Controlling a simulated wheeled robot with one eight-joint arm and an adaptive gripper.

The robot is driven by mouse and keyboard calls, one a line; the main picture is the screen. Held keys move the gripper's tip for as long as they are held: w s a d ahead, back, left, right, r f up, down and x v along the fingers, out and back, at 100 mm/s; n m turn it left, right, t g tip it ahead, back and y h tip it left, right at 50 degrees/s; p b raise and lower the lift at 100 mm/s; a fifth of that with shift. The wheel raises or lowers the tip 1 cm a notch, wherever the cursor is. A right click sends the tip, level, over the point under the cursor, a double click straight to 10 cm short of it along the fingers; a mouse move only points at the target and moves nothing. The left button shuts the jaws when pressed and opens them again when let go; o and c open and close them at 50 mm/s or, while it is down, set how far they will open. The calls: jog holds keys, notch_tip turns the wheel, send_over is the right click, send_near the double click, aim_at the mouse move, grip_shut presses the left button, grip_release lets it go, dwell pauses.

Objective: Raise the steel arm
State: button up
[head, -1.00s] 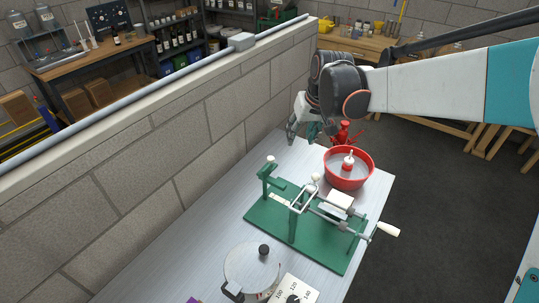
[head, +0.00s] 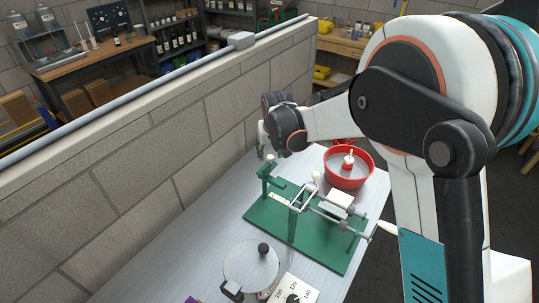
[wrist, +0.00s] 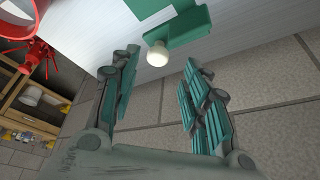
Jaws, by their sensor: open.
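A green-based bench device (head: 265,222) stands on the metal table. Thin steel bars (head: 304,193) rise at its middle, near a pale ball knob (head: 314,177); I cannot tell for sure which bar is the steel arm. A green post at the device's left end bears a white knob (head: 270,157), which also shows in the wrist view (wrist: 157,53). My gripper (head: 264,148) is close to this post in the head view. In the wrist view my gripper (wrist: 160,62) is open and empty, with the white knob between the fingertips in the picture; contact cannot be told.
A red bowl (head: 338,178) with a red-and-white centrepiece stands behind the device. A round lidded piece (head: 250,268) with a black knob and a number dial (head: 294,291) are at the front. A block wall (head: 150,170) runs along the table's left. My arm covers the right side.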

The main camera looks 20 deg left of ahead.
aim_at(269, 156)
jog(key=shift+x, duration=1.85)
